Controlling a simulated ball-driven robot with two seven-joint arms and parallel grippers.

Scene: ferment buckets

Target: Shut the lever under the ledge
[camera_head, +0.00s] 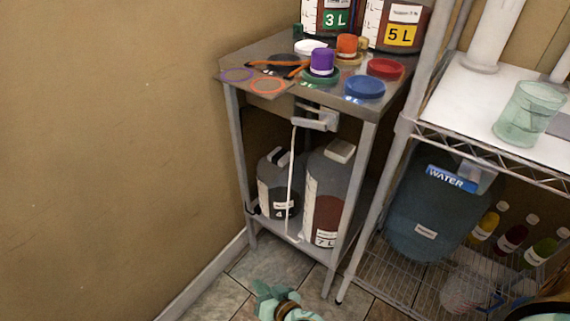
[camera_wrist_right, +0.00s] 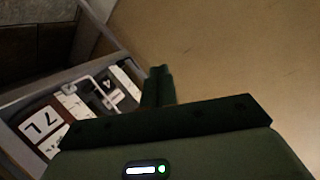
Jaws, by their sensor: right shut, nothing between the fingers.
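A pale grey lever fitting (camera_head: 316,122) sits under the front edge of the metal ledge (camera_head: 345,106), at the top of a thin white tube (camera_head: 291,185) that hangs down. I cannot tell the lever's exact position. My right gripper (camera_head: 283,296) is low at the bottom of the head view, well below and in front of the lever, apart from it. In the right wrist view its dark fingers (camera_wrist_right: 158,86) are together and empty, in front of the wall. My left gripper is not in view.
Under the ledge stand a 7 L bucket (camera_head: 325,200) and a smaller bucket (camera_head: 277,188). Lids and a purple cap (camera_head: 322,60) lie on top. A wire rack (camera_head: 470,140) with a blue water container (camera_head: 430,215) stands right. The left wall side is clear.

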